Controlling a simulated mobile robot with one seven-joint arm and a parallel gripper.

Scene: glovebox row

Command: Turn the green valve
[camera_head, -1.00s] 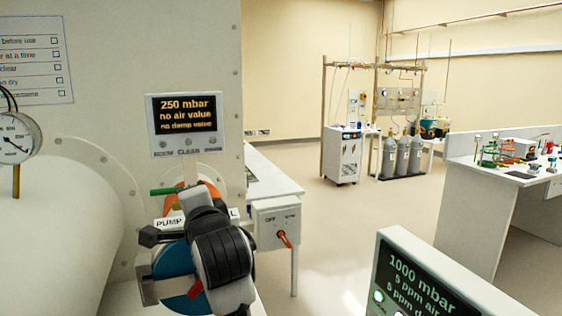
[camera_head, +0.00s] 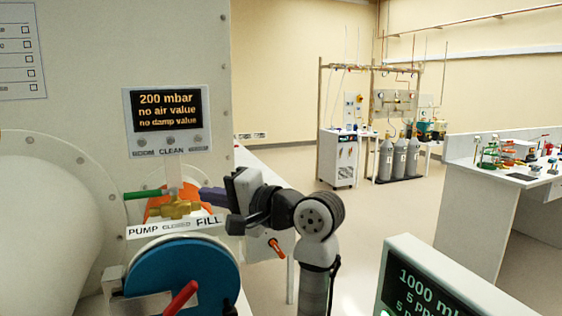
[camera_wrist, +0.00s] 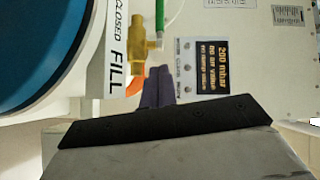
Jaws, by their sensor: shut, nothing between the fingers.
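The green valve is a green lever (camera_head: 143,194) on a brass body (camera_head: 178,207), in front of an orange part, above a white label reading PUMP, CLOSED, FILL (camera_head: 175,228). The lever points left, toward the PUMP side. In the wrist view the green lever (camera_wrist: 173,20) and brass body (camera_wrist: 138,40) are at the top. My gripper (camera_head: 206,197) is shut and empty, its purple-grey fingers just right of the brass body, near the FILL end. The fingers also show in the wrist view (camera_wrist: 158,88). I cannot tell whether they touch the valve.
A small display (camera_head: 167,112) above the valve reads 200 mbar, no air value, no damp value. A blue disc (camera_head: 185,275) with a red handle (camera_head: 178,300) sits below the label. Another screen (camera_head: 425,285) stands at lower right. The floor beyond is clear.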

